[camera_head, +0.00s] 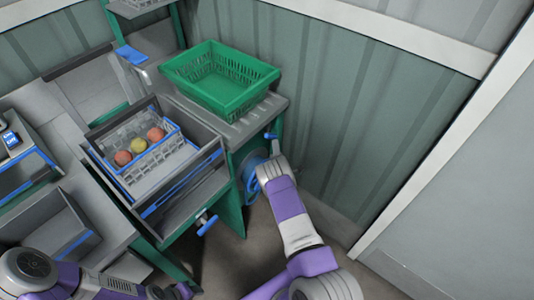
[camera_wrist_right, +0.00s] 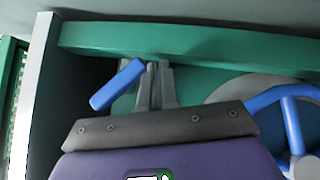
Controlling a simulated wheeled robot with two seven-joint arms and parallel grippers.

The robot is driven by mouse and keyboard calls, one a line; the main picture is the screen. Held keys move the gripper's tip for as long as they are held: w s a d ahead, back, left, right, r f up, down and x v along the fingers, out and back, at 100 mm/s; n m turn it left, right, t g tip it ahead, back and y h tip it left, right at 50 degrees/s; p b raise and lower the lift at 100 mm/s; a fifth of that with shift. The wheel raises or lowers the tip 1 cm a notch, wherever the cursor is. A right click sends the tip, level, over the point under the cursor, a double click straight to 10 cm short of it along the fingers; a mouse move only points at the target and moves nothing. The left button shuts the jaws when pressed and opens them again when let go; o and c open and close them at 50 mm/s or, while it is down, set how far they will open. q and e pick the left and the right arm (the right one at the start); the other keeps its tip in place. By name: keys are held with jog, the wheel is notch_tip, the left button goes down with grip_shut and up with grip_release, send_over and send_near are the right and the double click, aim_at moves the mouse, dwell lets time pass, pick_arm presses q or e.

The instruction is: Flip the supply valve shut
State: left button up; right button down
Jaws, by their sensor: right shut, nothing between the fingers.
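A blue lever (camera_wrist_right: 117,85), which looks like the supply valve's handle, stands tilted against the green frame in the right wrist view. A small blue handle (camera_head: 270,135) by the bench's right corner in the head view appears to be the same lever. My right gripper (camera_wrist_right: 155,68) is shut and empty. Its fingers are just right of the lever in the wrist view; whether they touch it I cannot tell. In the head view the right gripper (camera_head: 275,149) is just below the handle, partly hidden by my wrist. My left gripper is not seen.
A blue wheel or reel (camera_head: 252,178) is beside my right wrist. A green basket (camera_head: 222,101) stands on the bench. A crate (camera_head: 165,161) with several round fruits sits in a grey bin. Another blue handle (camera_head: 207,225) sticks out lower down. Floor at right is clear.

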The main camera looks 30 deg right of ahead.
jog(key=shift+w+d+b, duration=0.1)
jog(key=shift+d+b, duration=0.2)
jog(key=shift+r, duration=0.1)
dwell(0.3)
dwell(1.4)
jog(key=s+a+f, duration=0.4)
jog(key=s+f, duration=0.4)
jog(key=s, duration=0.1)
jog(key=shift+a+f, duration=0.15)
jog(key=shift+a, duration=0.25)
dwell(0.3)
